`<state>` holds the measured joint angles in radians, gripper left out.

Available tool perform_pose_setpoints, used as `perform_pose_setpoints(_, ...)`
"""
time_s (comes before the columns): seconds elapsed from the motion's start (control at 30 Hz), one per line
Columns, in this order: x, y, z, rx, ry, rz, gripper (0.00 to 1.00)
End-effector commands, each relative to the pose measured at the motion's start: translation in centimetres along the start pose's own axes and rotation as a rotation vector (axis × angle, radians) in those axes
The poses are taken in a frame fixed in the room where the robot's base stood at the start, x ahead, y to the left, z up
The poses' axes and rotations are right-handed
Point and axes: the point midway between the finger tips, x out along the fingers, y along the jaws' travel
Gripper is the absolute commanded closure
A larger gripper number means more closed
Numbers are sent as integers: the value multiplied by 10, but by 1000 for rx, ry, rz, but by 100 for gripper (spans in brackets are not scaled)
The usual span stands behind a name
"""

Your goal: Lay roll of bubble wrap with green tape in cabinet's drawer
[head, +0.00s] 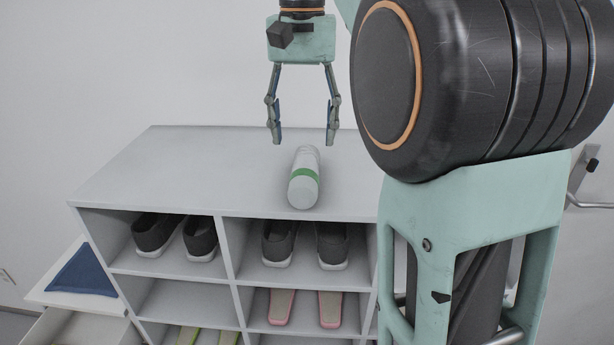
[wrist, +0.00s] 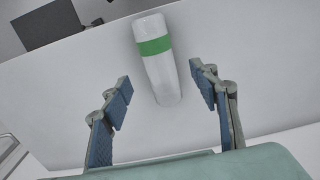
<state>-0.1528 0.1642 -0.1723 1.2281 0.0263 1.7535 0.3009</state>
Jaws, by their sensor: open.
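The white roll of bubble wrap with a green band of tape (head: 304,178) lies on the flat top of a white shoe shelf. It also shows in the wrist view (wrist: 158,72), between and beyond my fingertips. My gripper (head: 303,138) is open and empty, pointing down above the roll's far end; it also shows open in the wrist view (wrist: 158,90). In the head view an open drawer (head: 75,328) is partly visible at the lower left, beside the shelf. Most of its inside is cut off by the frame.
The shoe shelf (head: 165,165) holds grey shoes (head: 276,243), pink slippers (head: 295,307) and green footwear (head: 200,337) in its compartments. A blue folded cloth (head: 83,272) lies on a white surface above the drawer. The shelf top left of the roll is clear.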

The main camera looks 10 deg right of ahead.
Motion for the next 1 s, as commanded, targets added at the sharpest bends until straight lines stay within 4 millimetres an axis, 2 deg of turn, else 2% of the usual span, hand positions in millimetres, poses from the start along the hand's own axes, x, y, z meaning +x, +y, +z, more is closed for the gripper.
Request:
perform_pose_setpoints(0.1,17,0,0,0,-1,0,45)
perform_pose_setpoints(0.33,33,1,1,1,0,-1,45)
perform_pose_setpoints(0.6,70,3,2,0,-1,-2,45)
perform_pose_setpoints(0.9,76,3,1,1,1,-2,45)
perform_pose_setpoints(1.0,76,3,1,1,1,-2,54)
